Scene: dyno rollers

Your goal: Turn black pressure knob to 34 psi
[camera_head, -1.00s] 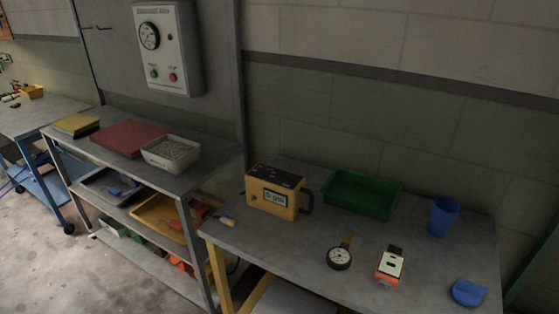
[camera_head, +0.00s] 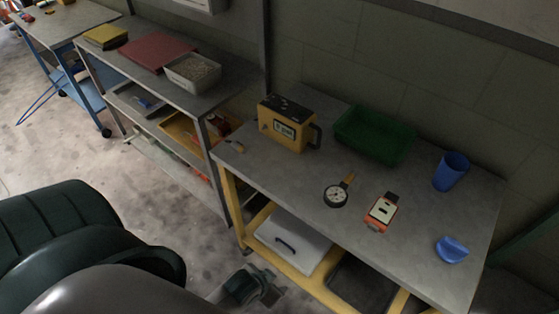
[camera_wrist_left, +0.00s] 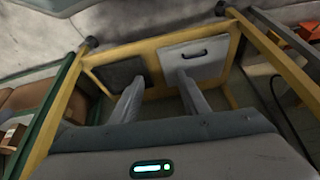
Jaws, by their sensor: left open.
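A yellow box-shaped device (camera_head: 285,126) with a black top, a small display and a black handle at its right stands at the back left of the near grey table. Its display looks like a psi readout, but is too small to read surely. I cannot clearly make out a black knob on it. My left gripper (camera_head: 252,288) is low in front of the table, well below its top and apart from the device. In the left wrist view its two fingers (camera_wrist_left: 160,76) are spread with nothing between them. My right gripper is not in view.
On the grey table (camera_head: 290,178) are a green bin (camera_head: 374,136), a round dial gauge (camera_head: 336,195), an orange-and-white device (camera_head: 381,212), a blue cup (camera_head: 451,171) and a blue item (camera_head: 452,249). The table's yellow frame (camera_head: 233,205) is near my left gripper.

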